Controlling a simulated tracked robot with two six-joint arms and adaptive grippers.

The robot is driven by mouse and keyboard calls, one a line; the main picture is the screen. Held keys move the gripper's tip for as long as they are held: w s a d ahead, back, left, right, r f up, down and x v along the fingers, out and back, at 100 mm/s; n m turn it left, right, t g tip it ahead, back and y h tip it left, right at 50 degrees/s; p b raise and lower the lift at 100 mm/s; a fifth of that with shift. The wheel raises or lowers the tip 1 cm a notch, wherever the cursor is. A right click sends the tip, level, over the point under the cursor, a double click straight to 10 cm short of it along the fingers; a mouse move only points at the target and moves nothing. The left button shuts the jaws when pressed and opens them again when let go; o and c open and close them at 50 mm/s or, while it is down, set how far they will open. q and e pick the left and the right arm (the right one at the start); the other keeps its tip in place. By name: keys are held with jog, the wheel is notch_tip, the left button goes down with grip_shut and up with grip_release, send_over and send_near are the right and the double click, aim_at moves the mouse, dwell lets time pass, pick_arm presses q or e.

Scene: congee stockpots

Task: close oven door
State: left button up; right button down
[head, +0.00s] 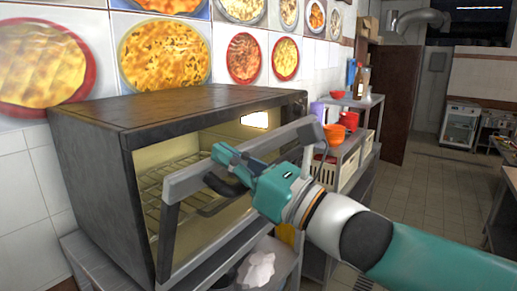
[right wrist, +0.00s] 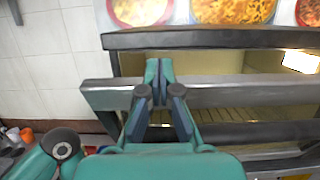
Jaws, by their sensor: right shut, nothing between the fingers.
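The oven (head: 90,145) is a dark, worn box against the tiled wall, with a lit, pale yellow inside and a wire rack. Its door (head: 187,182) stands partly open, tilted out from the front, with a grey bar along its upper edge. The bar also shows in the right wrist view (right wrist: 240,93). My right gripper (head: 218,163) is at the middle of this bar, fingers shut and empty. In the right wrist view the fingers (right wrist: 158,68) overlap the bar; whether they touch it I cannot tell. My left gripper is out of view.
A shelf unit (head: 350,150) with orange bowls (head: 335,134), a crate (head: 327,172) and bottles stands right of the oven. A lower shelf under the oven holds a pale lump (head: 257,270). The tiled floor (head: 440,185) at right is open.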

jog(key=shift+s+d+r+n+g+y+b, duration=0.8)
jog(key=shift+s+d+r+g, duration=0.5)
jog(key=shift+s+d+r, duration=2.5)
jog(key=w+d+f+m+t+h+b, duration=0.2)
jog(key=w+d+f+h+b, duration=0.15)
jog(key=d+f+b, duration=0.95)
jog(key=f+p+x, duration=0.1)
jog(key=p+x, duration=0.3)
jog(key=x, duration=0.9)
jog(key=shift+a, duration=0.35)
